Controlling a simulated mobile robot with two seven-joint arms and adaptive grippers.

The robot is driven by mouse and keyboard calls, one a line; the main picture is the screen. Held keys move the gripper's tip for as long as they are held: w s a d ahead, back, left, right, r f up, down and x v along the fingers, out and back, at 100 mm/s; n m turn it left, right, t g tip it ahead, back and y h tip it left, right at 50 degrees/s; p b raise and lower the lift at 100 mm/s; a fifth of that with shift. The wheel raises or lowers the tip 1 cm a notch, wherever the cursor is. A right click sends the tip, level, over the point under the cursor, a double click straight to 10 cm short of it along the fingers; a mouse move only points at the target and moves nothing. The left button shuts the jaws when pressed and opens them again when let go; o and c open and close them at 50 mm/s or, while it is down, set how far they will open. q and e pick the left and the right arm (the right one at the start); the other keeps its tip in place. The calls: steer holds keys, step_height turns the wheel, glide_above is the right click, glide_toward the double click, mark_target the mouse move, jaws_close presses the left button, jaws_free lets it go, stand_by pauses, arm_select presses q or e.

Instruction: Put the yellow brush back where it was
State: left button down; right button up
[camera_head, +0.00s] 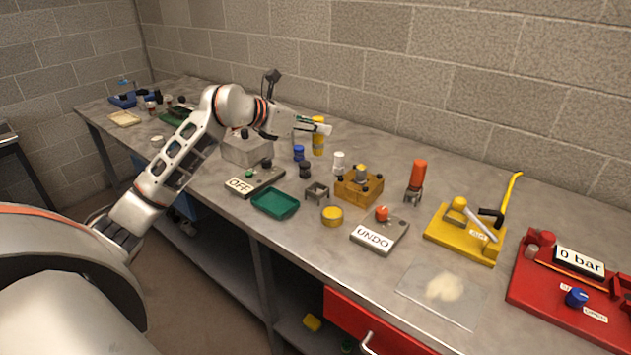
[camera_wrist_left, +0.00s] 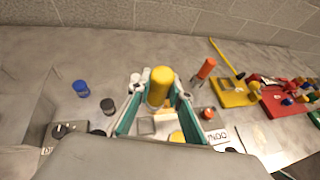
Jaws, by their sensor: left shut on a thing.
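The yellow brush (camera_head: 318,145) shows as an upright yellow cylinder behind the workbench's middle row. My left gripper (camera_head: 322,125) reaches over from the left and is shut around its upper part. A small grey stand (camera_head: 317,191) is empty on the bench, nearer the front edge. A similar stand holds an orange-handled tool (camera_head: 417,175). My right gripper is not in view.
A wooden block fixture (camera_head: 359,188), a white bottle (camera_head: 339,162), a blue-capped jar (camera_head: 298,153) and a dark jar (camera_head: 305,170) stand close by. A green tray (camera_head: 275,203) and a yellow round tin (camera_head: 332,216) lie in front. The block wall is behind.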

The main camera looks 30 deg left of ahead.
arm_select(q)
steer(key=shift+a+f, duration=0.1)
steer(key=shift+f, duration=7.4)
steer(key=shift+f, duration=0.15)
steer(key=c, duration=1.8)
jaws_free()
steer(key=shift+c, duration=0.2)
